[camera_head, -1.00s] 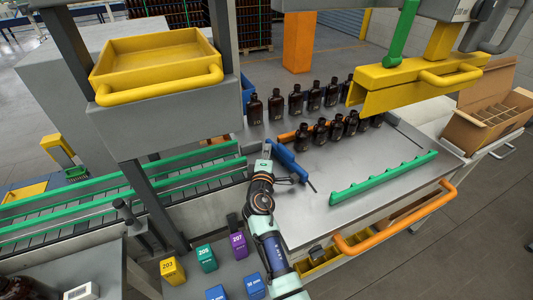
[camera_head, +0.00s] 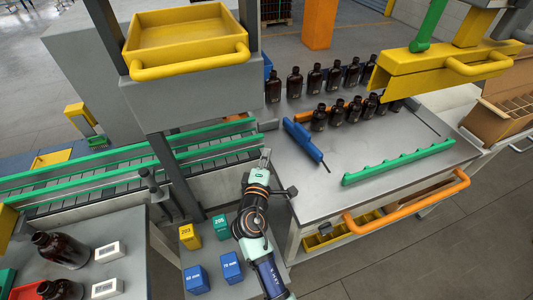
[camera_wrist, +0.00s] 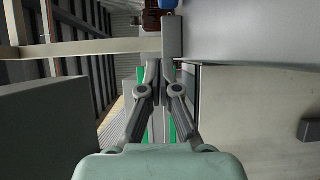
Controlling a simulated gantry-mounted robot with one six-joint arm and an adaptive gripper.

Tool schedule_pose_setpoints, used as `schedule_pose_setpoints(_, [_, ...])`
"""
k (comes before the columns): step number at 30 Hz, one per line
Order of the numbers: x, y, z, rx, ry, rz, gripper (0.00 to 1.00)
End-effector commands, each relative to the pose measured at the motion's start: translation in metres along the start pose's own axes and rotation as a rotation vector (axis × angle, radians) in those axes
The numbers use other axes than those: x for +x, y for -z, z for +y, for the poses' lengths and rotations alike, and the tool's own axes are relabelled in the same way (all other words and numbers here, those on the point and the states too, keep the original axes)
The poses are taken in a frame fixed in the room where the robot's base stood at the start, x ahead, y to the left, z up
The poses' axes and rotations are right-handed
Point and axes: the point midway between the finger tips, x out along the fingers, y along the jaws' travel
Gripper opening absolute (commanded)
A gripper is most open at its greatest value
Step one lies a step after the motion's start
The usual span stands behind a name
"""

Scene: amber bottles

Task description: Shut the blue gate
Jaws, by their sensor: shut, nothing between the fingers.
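The blue gate (camera_head: 303,141) is a blue bar with a thin dark rod at its near end. It lies slantwise at the left end of the grey metal table (camera_head: 330,190), beside the rows of bottles. My gripper (camera_head: 265,155) is below and left of the gate in the head view, apart from it, near the table's left edge and the conveyor's end. The wrist view shows its fingers (camera_wrist: 160,68) together with nothing between them. I cannot make out the gate in the wrist view.
Amber bottles (camera_head: 320,118) stand in two rows beyond the gate. A green notched rail (camera_head: 398,163) lies on the table, with an orange handle (camera_head: 410,212) at its front. The green-railed conveyor (camera_head: 130,160) is at left. Numbered boxes (camera_head: 190,231) stand near my arm. The middle tabletop is clear.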

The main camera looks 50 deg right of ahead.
Motion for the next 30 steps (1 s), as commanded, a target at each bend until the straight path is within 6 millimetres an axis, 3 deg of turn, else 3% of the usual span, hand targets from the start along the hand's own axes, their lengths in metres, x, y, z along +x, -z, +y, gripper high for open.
schedule_pose_setpoints(5, [-0.002,-0.001,-0.015,0.004,-0.011,-0.043,0.00])
schedule_pose_setpoints(16, [-0.001,-0.003,-0.003,0.001,-0.001,-0.077,0.00])
schedule_pose_setpoints(20, [0.019,-0.006,-0.004,0.001,-0.002,-0.079,0.00])
schedule_pose_setpoints(30, [0.093,-0.011,-0.005,0.001,-0.002,-0.079,0.00])
